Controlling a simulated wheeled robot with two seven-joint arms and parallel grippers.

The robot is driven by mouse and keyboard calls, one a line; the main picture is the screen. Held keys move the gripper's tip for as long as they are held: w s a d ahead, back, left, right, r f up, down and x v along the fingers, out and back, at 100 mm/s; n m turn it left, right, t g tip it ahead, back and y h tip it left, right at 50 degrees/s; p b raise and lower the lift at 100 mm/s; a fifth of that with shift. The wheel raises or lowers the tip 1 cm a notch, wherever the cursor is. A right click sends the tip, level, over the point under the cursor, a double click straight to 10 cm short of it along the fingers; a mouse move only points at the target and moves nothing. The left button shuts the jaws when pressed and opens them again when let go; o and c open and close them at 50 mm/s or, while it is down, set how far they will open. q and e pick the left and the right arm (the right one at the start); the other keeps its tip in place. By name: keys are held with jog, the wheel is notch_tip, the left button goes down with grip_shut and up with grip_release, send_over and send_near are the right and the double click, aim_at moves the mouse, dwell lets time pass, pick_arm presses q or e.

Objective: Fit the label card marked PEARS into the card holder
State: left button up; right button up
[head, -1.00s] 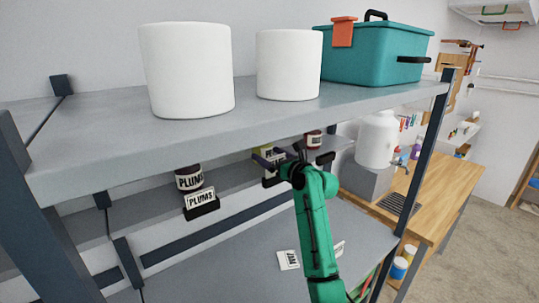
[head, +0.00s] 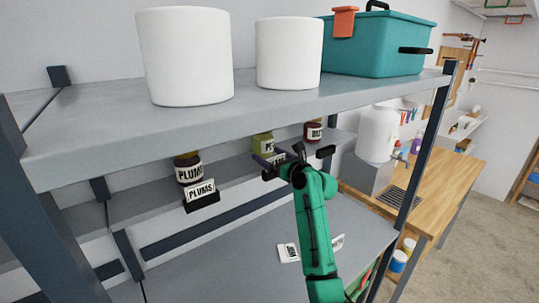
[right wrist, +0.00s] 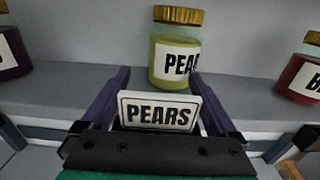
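The white label card marked PEARS (right wrist: 158,112) stands between the two purple fingers of my right gripper (right wrist: 158,88) in the right wrist view. Its side edges meet the fingers, which look shut on it. The card is upright, its lettering facing the wrist camera, at the front of the shelf below the PEARS jar (right wrist: 175,50). A holder under the card cannot be made out clearly. In the head view my right gripper (head: 283,163) is at the middle shelf's edge, in front of the yellow-green jar (head: 262,144). My left gripper is not in view.
A PLUMS card (head: 200,190) sits in a black holder (head: 203,203) left of my gripper, below a PLUMS jar (head: 188,168). A red jar (head: 313,131) stands to the right. Loose cards (head: 288,252) lie on the lower shelf (head: 220,265). The upper shelf (head: 120,135) overhangs.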

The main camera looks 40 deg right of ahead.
jog(key=s+b, duration=0.4)
jog(key=s, duration=1)
jog(key=shift+s+a+b, duration=0.15)
jog(key=shift+s+b, duration=0.15)
